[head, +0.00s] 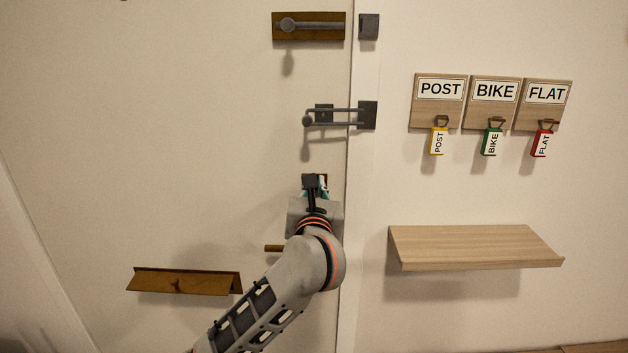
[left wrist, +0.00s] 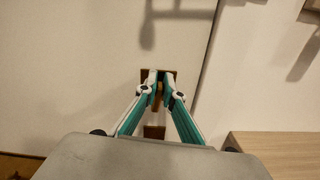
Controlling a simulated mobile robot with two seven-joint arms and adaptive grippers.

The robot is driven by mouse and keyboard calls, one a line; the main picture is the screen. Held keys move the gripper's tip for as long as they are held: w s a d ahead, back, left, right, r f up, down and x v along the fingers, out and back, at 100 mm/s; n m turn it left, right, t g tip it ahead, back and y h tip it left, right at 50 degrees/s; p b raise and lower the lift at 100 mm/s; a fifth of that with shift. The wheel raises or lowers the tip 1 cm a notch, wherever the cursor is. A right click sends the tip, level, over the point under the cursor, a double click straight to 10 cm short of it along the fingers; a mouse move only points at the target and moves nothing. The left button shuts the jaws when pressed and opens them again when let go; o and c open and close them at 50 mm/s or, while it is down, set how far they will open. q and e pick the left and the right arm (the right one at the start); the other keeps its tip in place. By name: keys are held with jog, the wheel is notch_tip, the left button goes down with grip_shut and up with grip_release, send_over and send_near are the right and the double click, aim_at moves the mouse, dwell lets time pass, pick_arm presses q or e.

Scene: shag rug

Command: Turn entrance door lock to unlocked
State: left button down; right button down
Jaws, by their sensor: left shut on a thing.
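The entrance door (head: 190,110) is pale and fills the left of the head view. Its lock has a small brown plate (head: 324,178), mostly hidden behind my left gripper (head: 314,185). In the left wrist view, the plate (left wrist: 173,77) shows around the fingertips of the left gripper (left wrist: 159,83). The fingers are shut on the lock's brown turn knob (left wrist: 157,96), which is largely covered, so its exact angle cannot be told. My right gripper is in neither view.
Above the lock are a swing-bar guard (head: 335,112) and a slide bolt (head: 310,27). A handle (head: 273,248) and a mail flap (head: 185,282) are lower on the door. A wooden shelf (head: 475,246) and tagged keys on labelled hooks (head: 438,141) are at right.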

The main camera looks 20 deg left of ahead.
pick_arm(q)
jog(key=m+p, duration=0.2)
jog(key=m, duration=0.3)
jog(key=d+f+m+p, duration=0.1)
jog(key=m+p, duration=0.1)
jog(key=m, duration=0.3)
jog(key=f+m+p, duration=0.1)
jog(key=m+p, duration=0.1)
jog(key=m, duration=0.4)
jog(key=shift+w+d+p, duration=0.25)
jog(key=shift+d+p, duration=0.05)
jog(key=shift+d, duration=0.05)
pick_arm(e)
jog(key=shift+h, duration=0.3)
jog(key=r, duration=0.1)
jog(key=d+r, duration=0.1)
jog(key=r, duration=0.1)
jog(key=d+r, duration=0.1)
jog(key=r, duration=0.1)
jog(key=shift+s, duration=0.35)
pick_arm(q)
jog(key=shift+m, duration=0.3)
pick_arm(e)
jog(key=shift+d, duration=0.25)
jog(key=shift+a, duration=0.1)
